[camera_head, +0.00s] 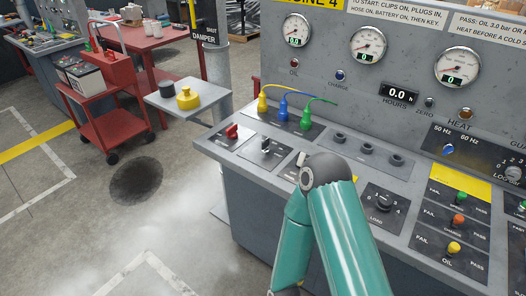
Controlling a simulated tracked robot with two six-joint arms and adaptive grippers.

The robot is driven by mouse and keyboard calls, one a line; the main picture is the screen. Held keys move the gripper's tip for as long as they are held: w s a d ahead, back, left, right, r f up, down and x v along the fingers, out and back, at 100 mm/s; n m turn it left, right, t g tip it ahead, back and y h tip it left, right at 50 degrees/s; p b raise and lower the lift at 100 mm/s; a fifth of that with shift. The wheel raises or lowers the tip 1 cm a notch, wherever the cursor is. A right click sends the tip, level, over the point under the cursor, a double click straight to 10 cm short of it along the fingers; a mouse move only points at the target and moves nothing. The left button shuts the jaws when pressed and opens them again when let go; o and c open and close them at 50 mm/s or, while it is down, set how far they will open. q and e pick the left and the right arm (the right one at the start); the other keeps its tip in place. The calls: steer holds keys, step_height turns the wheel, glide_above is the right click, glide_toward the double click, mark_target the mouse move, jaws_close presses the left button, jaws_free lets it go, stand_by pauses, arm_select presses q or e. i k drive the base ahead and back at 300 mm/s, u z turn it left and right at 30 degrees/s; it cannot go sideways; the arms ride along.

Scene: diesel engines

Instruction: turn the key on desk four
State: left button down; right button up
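The desk (262,181) with the engine four sign (318,3) stands at the right, with a sloped grey control panel. On its lower left are a red rotary knob (232,132) and a small lever-like switch (266,146). To their right a small pale fitting (300,159) shows beside my arm; it may be the key, but my arm's dark joint covers part of that spot and I cannot tell its position. One of my arms, teal with a dark bent joint, rises in front of the desk. Neither gripper shows.
Yellow, blue and green plugs (284,108) with cables stand at the panel's back. A load dial (384,202) is right of my arm. A side shelf (188,98) holds a yellow weight-like piece. A red cart (112,124) stands at left; the floor before it is open.

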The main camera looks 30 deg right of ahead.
mark_target(265, 150)
steer(key=u, duration=0.5)
steer(key=k, duration=1.25)
steer(key=z, duration=0.6)
steer(key=i, duration=1)
steer(key=u, duration=0.1)
